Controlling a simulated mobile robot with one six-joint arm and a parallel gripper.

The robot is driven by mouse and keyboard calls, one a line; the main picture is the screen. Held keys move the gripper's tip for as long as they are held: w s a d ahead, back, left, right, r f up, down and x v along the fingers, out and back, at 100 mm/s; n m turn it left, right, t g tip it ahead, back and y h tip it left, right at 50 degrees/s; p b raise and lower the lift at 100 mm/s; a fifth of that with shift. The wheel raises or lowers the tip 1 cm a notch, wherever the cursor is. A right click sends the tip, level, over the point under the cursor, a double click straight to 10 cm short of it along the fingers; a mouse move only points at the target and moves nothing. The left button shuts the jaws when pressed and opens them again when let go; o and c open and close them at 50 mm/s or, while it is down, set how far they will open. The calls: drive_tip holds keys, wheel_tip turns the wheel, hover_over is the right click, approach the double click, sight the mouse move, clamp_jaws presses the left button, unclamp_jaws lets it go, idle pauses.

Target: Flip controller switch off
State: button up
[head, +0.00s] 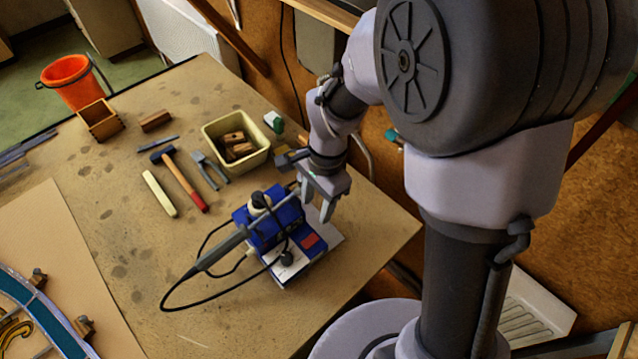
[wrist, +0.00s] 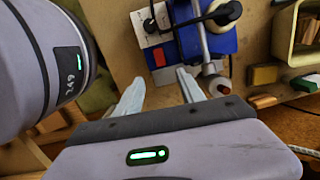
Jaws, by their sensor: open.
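The controller (head: 262,238) is a blue box on the workbench with a light front plate, a dark knob and a red patch (head: 309,241) that looks like the switch. In the wrist view the red patch (wrist: 158,57) lies just beyond and between the fingertips, with the blue body (wrist: 222,44) to its right. Which way the switch is set is too small to tell. My gripper (head: 317,210) is open and empty, fingers pointing down, above the controller's right side. The fingers also show in the wrist view (wrist: 160,76); contact with the controller cannot be told.
A soldering iron (head: 222,249) with a looping black cable lies across the controller's left side. The bench (head: 180,335) is clear in front.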

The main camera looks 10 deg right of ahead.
drive_tip(key=r, duration=0.4)
drive_tip(key=shift+w+d+r+p, duration=0.15)
drive_tip(key=shift+d+r+p, duration=0.15)
drive_tip(key=shift+p, duration=0.05)
drive_tip(key=shift+b, duration=0.3)
drive_tip(key=s+d+n+t+b, duration=0.3)
drive_tip(key=s+n+t+b, duration=0.3)
drive_tip(key=s+b, duration=0.6)
drive_tip(key=n+b, duration=0.1)
drive_tip(key=b, duration=0.2)
drive_tip(key=shift+s+d+f+n+y, duration=0.3)
drive_tip(key=shift+s+d+n, duration=0.1)
